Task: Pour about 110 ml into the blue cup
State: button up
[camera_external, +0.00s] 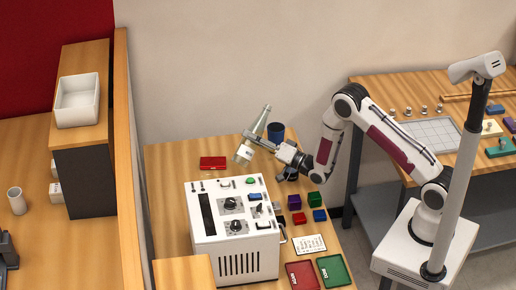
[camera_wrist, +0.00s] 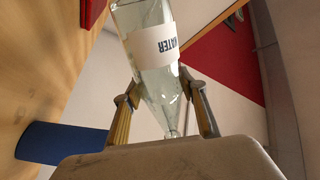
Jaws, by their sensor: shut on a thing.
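My gripper (camera_external: 252,139) is shut on a clear glass bottle (camera_wrist: 160,80) with a white label reading WATER. In the wrist view the gripper's fingers (camera_wrist: 162,88) press on both sides of it. In the external view the bottle (camera_external: 259,121) is held above the table, leaning, with its narrow neck up and to the right and its labelled body lower left. The blue cup (camera_external: 276,132) stands upright on the table, just right of the bottle; it also shows in the wrist view (camera_wrist: 60,143). No stream is visible. The cup's contents cannot be made out.
The white machine (camera_external: 235,240) with knobs stands in front of my gripper. A red box (camera_external: 213,163) lies at left. Several small coloured blocks (camera_external: 314,200) and red (camera_external: 302,275) and green (camera_external: 333,270) trays sit at right. A wooden partition (camera_external: 130,150) borders the table's left.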

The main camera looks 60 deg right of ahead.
aim_at(259, 127)
jog(key=shift+d+f+n+y, duration=0.15)
jog(key=shift+d+f+n, duration=0.2)
jog(key=shift+n, duration=0.35)
jog(key=shift+d+f+n+y, duration=0.15)
jog(key=shift+d+n, duration=0.25)
jog(key=shift+n, duration=0.3)
jog(key=shift+s+d+r+n+g, duration=0.1)
jog(key=shift+d+r+n+g, duration=0.1)
jog(key=shift+r+n, duration=0.5)
jog(key=shift+w+d+r+n+g, duration=0.1)
jog(key=shift+d+r+n+g, duration=0.15)
jog(key=shift+r+n, duration=0.4)
jog(key=shift+s+d+r+n+g, duration=0.1)
jog(key=shift+d+r+n+g, duration=0.1)
jog(key=shift+r+n, duration=0.5)
jog(key=shift+s+d+f+n+g+y, duration=0.15)
jog(key=shift+d+n+g, duration=0.1)
jog(key=shift+n, duration=0.65)
jog(key=shift+w+d+f+n+g+y, duration=0.15)
jog(key=shift+d+n+g, duration=0.1)
jog(key=shift+n, duration=0.6)
jog(key=shift+s, duration=0.1)
